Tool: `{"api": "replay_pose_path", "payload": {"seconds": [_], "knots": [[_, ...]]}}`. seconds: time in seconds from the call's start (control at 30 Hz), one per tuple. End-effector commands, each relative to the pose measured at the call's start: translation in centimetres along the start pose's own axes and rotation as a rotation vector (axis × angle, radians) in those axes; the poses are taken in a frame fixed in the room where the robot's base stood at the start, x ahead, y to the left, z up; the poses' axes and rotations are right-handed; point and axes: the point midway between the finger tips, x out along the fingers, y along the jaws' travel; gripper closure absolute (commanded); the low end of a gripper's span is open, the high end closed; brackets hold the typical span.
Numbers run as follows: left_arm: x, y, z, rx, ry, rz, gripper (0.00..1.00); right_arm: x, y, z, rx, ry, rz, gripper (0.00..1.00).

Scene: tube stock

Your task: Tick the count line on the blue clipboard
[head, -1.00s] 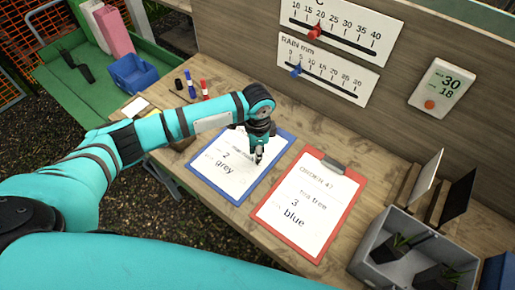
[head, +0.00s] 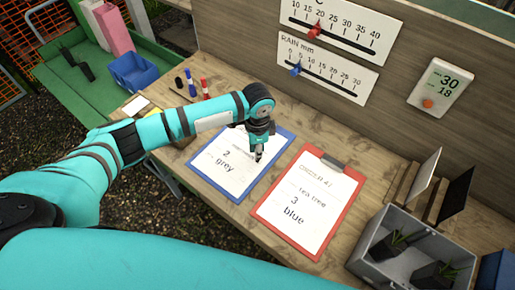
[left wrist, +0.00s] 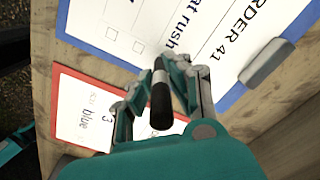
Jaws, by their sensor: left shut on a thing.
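The blue clipboard (head: 240,197) lies on the wooden bench with a white order sheet; its lower text reads "2 grey" in the head view. My left gripper (head: 258,153) is over the right part of this sheet. It is shut on a dark pen-like marker (left wrist: 161,98), seen between the fingers in the left wrist view. I cannot tell whether its tip touches the paper. My right gripper is not in view.
A red clipboard (head: 357,190) lies just right of the blue one. Red (head: 204,88) and blue (head: 190,84) markers stand at the bench's back left. A grey crate (head: 365,243) with plants sits at the right. A wooden panel with gauges rises behind.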

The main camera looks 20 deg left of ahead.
Motion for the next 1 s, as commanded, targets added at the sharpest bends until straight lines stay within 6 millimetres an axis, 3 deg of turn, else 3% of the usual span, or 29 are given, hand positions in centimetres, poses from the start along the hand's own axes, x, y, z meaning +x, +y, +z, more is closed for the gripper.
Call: {"api": "replay_pose_path", "payload": {"seconds": [1.0], "knots": [[-0.1,-0.3,-1.3,-0.001,0.0,0.0,1.0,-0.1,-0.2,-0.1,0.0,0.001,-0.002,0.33]]}}
